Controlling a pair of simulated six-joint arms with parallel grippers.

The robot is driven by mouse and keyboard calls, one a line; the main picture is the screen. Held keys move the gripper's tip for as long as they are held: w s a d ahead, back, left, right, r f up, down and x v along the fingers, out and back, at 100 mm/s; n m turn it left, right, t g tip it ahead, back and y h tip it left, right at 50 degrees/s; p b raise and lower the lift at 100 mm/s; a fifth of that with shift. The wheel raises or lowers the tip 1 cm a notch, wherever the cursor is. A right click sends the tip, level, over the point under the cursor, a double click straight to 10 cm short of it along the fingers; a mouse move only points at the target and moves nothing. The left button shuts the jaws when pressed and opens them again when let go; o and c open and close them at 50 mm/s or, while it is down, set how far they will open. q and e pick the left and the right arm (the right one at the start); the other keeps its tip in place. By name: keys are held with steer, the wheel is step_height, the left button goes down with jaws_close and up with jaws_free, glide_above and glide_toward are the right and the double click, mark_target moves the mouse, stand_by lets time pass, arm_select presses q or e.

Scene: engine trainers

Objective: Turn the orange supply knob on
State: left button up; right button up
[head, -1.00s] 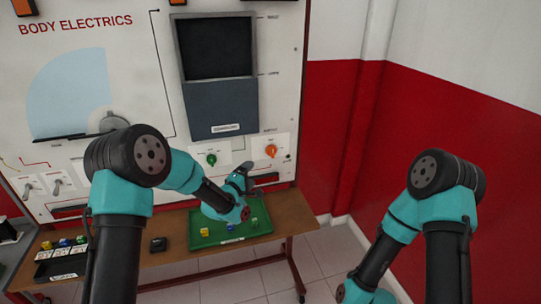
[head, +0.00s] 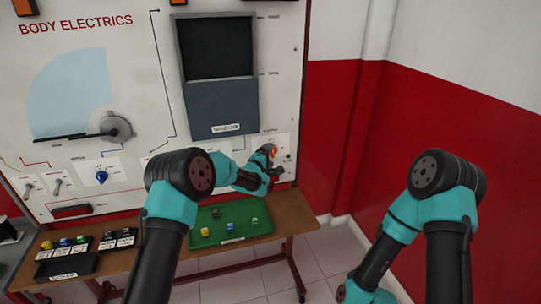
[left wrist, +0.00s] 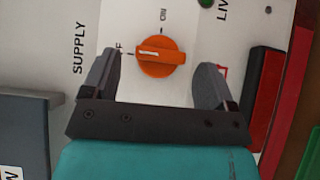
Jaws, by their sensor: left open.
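The orange supply knob (left wrist: 161,57) is on the white panel. In the left wrist view its white mark points left, toward the partly hidden OFF label, and the ON label (left wrist: 164,16) is above it. My left gripper (left wrist: 160,72) is open, with one finger on each side of the knob; I see gaps between fingers and knob. In the head view the knob (head: 272,149) shows just beyond my left gripper (head: 268,160), partly covered by it. My right arm (head: 440,190) stands at the right, and its gripper is out of view.
A green tray (head: 205,239) with several small coloured blocks lies on the wooden bench (head: 180,262) below. A blue knob (head: 101,177) and a large dial (head: 117,128) are on the panel to the left. A green round part (left wrist: 207,3) shows near the orange knob.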

arm_select(q)
steer(key=shift+x, duration=0.85)
steer(key=shift+c, duration=0.5)
steer(key=c, duration=0.8)
